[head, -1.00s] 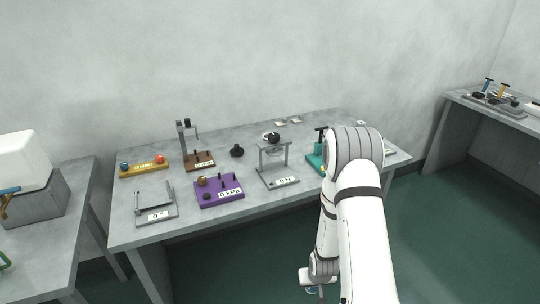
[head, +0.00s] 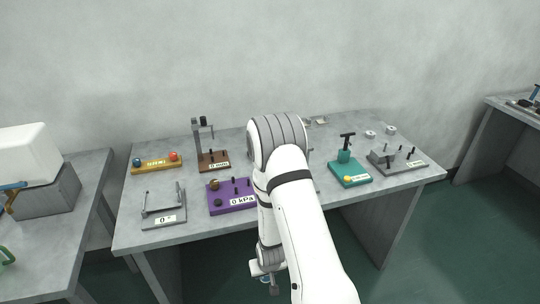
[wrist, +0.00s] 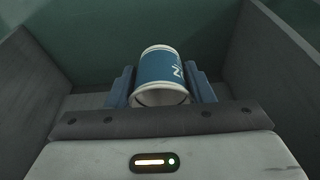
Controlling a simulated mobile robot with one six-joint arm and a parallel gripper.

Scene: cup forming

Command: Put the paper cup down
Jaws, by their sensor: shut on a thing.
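The paper cup (wrist: 161,76) is blue with a white rim and white lettering. In the wrist view it lies between the two blue finger pads of my gripper (wrist: 160,88), which is shut on it. In the head view my gripper (head: 267,279) hangs low in front of the middle bench's front edge, below the height of the bench top. Only a small bluish bit of the cup may show there; the arm hides the rest.
The middle bench (head: 160,233) holds a yellow block with coloured balls (head: 157,164), a brown-based stand (head: 213,160), a purple block (head: 232,198), a grey angle fixture (head: 163,212), a teal press (head: 350,173) and a grey pegged plate (head: 398,161). My arm hides its centre.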

